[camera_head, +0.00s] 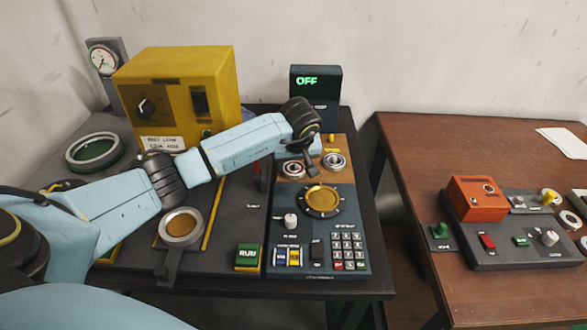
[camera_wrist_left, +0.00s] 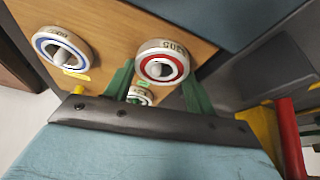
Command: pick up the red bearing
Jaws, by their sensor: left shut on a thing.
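The red bearing (camera_head: 293,175) is a pale metal ring with a red inner band, on the tan panel of the console. In the left wrist view the red bearing (camera_wrist_left: 160,50) lies between the green fingertips of my left gripper (camera_wrist_left: 160,76), with a grey peg end in its hole. My left gripper (camera_head: 305,171) reaches down over the panel and is shut on this ring. I cannot tell whether the ring is raised off the panel. My right gripper is not in view.
A blue-banded bearing (camera_head: 335,154) sits to the right on the panel; a green-marked one (camera_wrist_left: 140,90) shows behind the fingers. A black OFF display (camera_head: 315,82) stands behind. A yellow box (camera_head: 180,95) is at left. A brown table (camera_head: 420,150) is at right.

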